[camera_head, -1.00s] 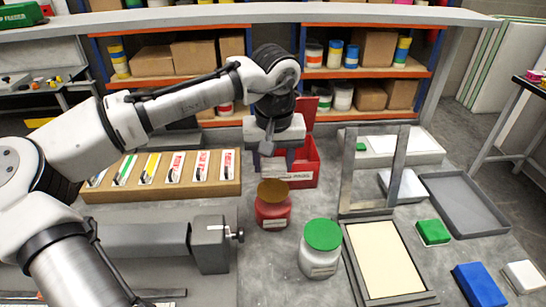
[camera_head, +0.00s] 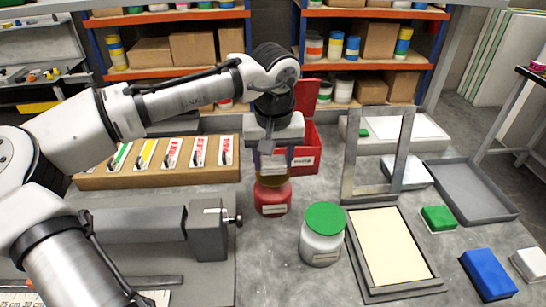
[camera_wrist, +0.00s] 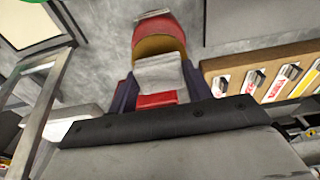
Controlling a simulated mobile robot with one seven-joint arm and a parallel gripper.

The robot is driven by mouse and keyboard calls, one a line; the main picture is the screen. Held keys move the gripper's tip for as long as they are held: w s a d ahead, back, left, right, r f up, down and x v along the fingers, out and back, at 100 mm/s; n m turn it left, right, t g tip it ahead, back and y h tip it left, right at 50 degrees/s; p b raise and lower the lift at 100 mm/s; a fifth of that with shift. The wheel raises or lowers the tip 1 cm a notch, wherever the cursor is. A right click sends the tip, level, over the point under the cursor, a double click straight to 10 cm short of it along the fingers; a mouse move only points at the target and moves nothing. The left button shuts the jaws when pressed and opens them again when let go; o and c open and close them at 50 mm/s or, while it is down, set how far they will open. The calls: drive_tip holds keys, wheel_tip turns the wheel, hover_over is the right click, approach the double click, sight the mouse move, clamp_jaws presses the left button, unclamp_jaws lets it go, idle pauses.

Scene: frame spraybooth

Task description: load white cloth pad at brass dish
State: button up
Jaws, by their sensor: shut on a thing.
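My gripper (camera_head: 272,162) is shut on a white cloth pad, which looks greyish in the head view and shows clearly between the fingers in the wrist view (camera_wrist: 160,72). The brass dish (camera_head: 268,181) sits on top of a red jar (camera_head: 272,200), right below the fingertips. In the wrist view the dish (camera_wrist: 157,46) is partly hidden behind the pad. The pad's end is at or just over the dish; I cannot tell whether they touch.
A white jar with a green lid (camera_head: 322,240) stands in front right of the red jar. An open red bin (camera_head: 305,160) is close behind. A metal frame (camera_head: 348,165) stands to the right, a vise (camera_head: 207,232) to the left. Green (camera_head: 438,217) and blue (camera_head: 487,272) blocks lie at right.

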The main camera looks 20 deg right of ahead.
sight(273, 160)
drive_tip(key=shift+f+b, duration=0.55)
drive_tip(key=shift+f, duration=0.5)
idle(0.9)
idle(0.5)
wheel_tip(273, 160, up, 7)
drive_tip(key=p, duration=0.6)
drive_tip(key=shift+r, duration=0.1)
idle(0.7)
